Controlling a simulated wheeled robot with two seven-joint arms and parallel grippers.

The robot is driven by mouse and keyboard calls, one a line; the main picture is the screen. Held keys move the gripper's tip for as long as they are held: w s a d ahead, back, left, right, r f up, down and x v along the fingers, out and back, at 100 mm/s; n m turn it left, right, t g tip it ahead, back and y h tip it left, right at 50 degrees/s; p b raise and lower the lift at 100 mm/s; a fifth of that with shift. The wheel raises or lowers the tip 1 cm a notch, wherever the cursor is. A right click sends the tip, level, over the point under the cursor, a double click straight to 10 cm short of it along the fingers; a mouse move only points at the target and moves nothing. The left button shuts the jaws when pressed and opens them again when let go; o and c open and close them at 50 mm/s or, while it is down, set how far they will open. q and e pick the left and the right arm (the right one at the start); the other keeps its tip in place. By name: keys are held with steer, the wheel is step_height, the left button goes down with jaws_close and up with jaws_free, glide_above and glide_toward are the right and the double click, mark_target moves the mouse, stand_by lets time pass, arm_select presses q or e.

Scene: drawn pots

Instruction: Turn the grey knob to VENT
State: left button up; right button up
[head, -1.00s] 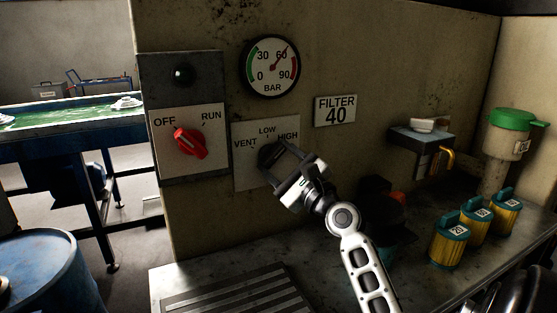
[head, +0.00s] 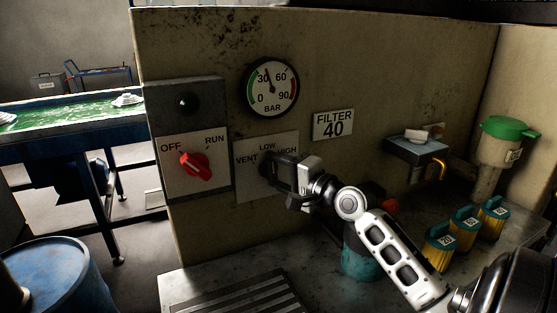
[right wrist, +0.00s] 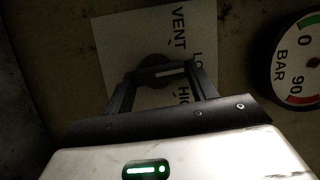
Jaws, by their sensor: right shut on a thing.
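The grey knob (head: 265,161) sits on a white plate (head: 249,185) marked VENT, LOW and HIGH on the wall. In the head view the knob is mostly hidden by my right gripper (head: 271,169), which is shut on it. In the right wrist view the dark round knob (right wrist: 154,62) shows between the two fingers (right wrist: 162,73). Its white mark points roughly at LOW; that word is partly hidden by a finger. VENT is clear of the fingers. My left gripper is out of view.
A red knob (head: 196,165) marked OFF and RUN is on the panel to the left. A BAR gauge (head: 270,88) hangs above, its needle near 30. Yellow-and-teal canisters (head: 464,226) and a green-lidded container (head: 503,150) stand right.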

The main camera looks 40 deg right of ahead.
steer(key=n+g+p, duration=0.1)
steer(key=n+p, duration=0.1)
steer(key=n+h+p, duration=0.1)
steer(key=p, duration=0.1)
steer(key=shift+a+r+n+g, duration=0.15)
steer(key=shift+r+n+g, duration=0.2)
steer(key=shift+n+g, duration=0.05)
steer(key=n+g+h, duration=0.1)
steer(key=n, duration=0.1)
steer(key=shift+w+a+f+n+p, duration=0.1)
steer(key=shift+n+p, duration=0.2)
steer(key=shift+p, duration=0.05)
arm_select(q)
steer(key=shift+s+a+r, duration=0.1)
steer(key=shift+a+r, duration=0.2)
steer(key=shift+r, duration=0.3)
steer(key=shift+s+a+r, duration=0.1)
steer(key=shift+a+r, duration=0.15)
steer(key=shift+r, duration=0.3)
arm_select(e)
steer(key=shift+a+n+g+h, duration=0.15)
steer(key=shift+n+g+h, duration=0.2)
steer(key=shift+n, duration=0.55)
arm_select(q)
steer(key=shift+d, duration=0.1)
arm_select(e)
steer(key=o, duration=1)
steer(key=shift+a, duration=0.1)
